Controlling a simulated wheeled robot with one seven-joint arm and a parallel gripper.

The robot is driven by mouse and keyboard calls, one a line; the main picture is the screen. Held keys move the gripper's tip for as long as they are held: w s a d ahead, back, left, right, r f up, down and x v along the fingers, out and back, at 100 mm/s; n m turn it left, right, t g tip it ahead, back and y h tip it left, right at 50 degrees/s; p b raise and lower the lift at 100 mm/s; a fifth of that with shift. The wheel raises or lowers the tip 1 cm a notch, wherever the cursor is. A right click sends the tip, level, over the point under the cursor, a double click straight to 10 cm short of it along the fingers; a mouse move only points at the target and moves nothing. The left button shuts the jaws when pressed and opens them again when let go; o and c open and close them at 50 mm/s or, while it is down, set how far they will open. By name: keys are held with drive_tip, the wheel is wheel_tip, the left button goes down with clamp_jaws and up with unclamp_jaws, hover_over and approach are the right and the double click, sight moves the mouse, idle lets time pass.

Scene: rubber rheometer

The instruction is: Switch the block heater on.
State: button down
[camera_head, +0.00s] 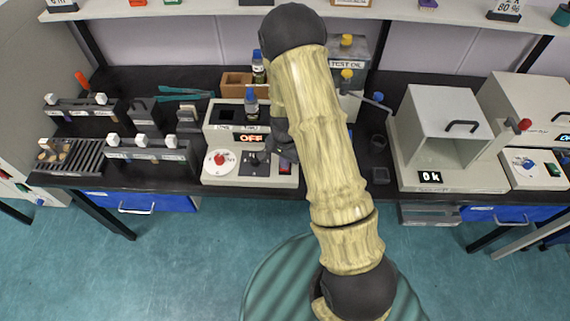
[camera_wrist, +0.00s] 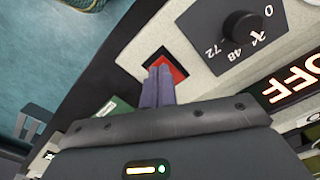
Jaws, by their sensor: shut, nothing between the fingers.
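The block heater (camera_head: 221,137) is a pale box on the dark bench, left of my arm. Its display (camera_head: 251,138) reads OFF in orange, and the wrist view shows the same OFF display (camera_wrist: 291,84). A red switch (camera_wrist: 167,66) in a dark frame sits on its front panel, beside a black knob (camera_wrist: 242,27) with a numbered scale. My gripper (camera_wrist: 158,74) is shut and empty, with its fingertips over the red switch and hiding part of it. I cannot tell whether they touch it. In the head view my gripper is largely hidden behind my arm.
A bottle with a blue cap (camera_head: 251,103) stands in the heater's top. A round white dial with a red centre (camera_head: 219,159) is at its front left. Black racks (camera_head: 150,155) stand to the left. A grey open-fronted device (camera_head: 445,130) stands to the right.

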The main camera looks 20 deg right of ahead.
drive_tip(key=shift+f, duration=0.35)
drive_tip(key=shift+r, duration=0.1)
drive_tip(key=shift+r+p, duration=2.45)
drive_tip(key=shift+r, duration=0.95)
drive_tip(key=shift+r, duration=0.15)
drive_tip(key=s+r+n+t, duration=0.1)
drive_tip(key=s+r+n, duration=0.3)
drive_tip(key=s+r, duration=0.3)
drive_tip(key=s+r+n+t, duration=0.1)
drive_tip(key=s+r+n, duration=0.4)
drive_tip(key=r, duration=0.8)
drive_tip(key=shift+s+r+n+t, duration=0.3)
drive_tip(key=shift+s, duration=0.9)
